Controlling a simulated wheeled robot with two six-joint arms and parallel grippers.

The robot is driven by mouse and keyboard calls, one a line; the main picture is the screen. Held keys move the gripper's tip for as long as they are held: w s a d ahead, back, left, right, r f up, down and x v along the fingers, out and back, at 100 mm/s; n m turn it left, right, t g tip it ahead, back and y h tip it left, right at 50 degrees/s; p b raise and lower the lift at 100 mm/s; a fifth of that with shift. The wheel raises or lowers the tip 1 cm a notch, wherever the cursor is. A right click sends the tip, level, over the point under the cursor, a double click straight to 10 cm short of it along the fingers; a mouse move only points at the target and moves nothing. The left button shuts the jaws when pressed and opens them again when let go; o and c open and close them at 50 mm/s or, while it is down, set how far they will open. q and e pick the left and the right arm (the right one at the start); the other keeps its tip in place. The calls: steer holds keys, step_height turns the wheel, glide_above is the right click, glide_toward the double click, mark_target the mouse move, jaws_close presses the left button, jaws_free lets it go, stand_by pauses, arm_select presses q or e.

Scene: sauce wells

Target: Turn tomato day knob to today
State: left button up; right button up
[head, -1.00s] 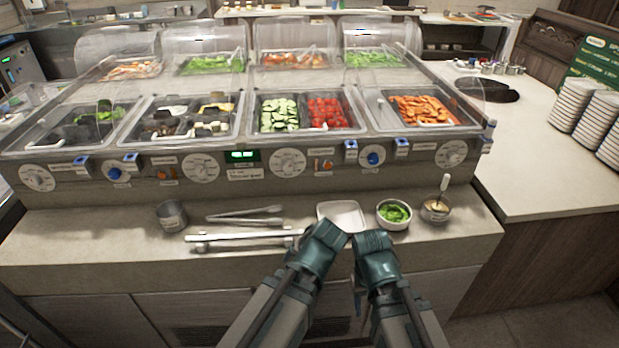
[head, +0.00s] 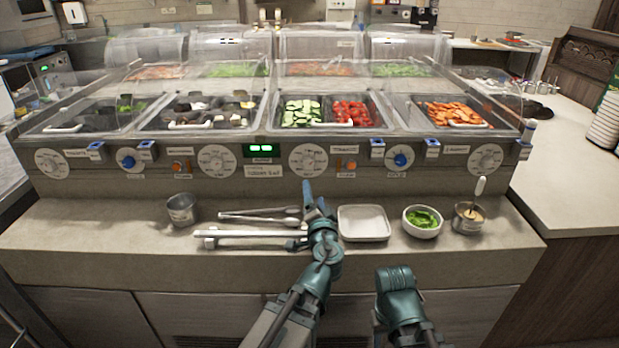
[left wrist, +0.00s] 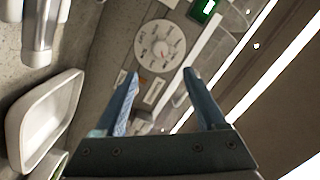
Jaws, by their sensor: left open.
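The round white day dial (head: 315,160) below the cucumber and tomato bin is on the counter's front panel. The small label beside it is too blurred to read surely. The tomatoes (head: 351,112) lie in the right half of that bin. My left gripper (head: 314,201) is open and empty, in front of and below this dial, with its fingers pointing up toward the panel. In the left wrist view the dial (left wrist: 160,45) shows beyond the fingertips (left wrist: 160,74), apart from them. Of my right arm only a link shows at lower right; its fingers are hidden.
Other dials (head: 217,160) and blue knobs (head: 400,160) line the panel. A green display (head: 262,149) is left of the dial. On the ledge are a white tray (head: 363,223), a bowl of greens (head: 422,221), a sauce cup (head: 468,218), tongs (head: 258,215) and a metal cup (head: 182,209).

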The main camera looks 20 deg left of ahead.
mark_target(309, 165)
arm_select(q)
steer(key=shift+w+r, duration=0.1)
steer(key=x, duration=1.3)
steer(key=shift+w, duration=0.4)
jaws_close()
